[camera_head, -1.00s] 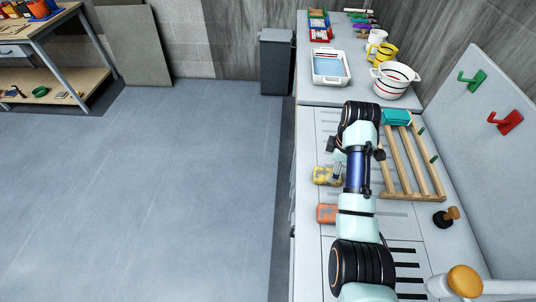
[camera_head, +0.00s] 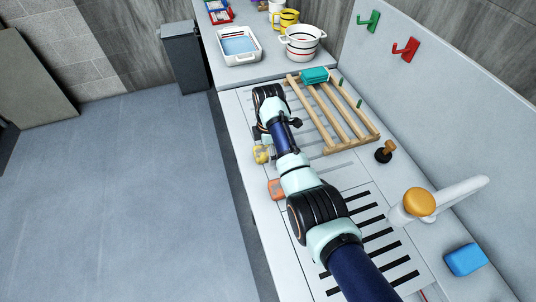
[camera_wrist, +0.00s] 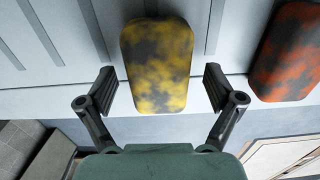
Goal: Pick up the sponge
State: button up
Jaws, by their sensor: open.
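A yellow sponge-like block with dark stains (camera_wrist: 158,62) lies on the counter in the wrist view. It also shows at the counter's left edge in the head view (camera_head: 261,154), partly covered by my arm. My gripper (camera_wrist: 159,82) is open and empty. Its two fingers stand left and right of the block's near end, with a gap on each side. An orange stained block (camera_wrist: 288,55) lies to the right; it shows in the head view (camera_head: 276,188) too. Which block is the task's sponge is not certain.
A wooden rack (camera_head: 337,128) holds a teal block (camera_head: 314,75). A dark stopper with a wooden knob (camera_head: 384,152), a tap with an orange top (camera_head: 419,202) and a blue block (camera_head: 466,260) stand to the right. A white tray (camera_head: 240,58) and pot (camera_head: 302,55) are behind.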

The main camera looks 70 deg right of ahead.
jog(key=c, duration=1)
notch_tip(320, 180, up, 20)
jog(key=p, duration=1)
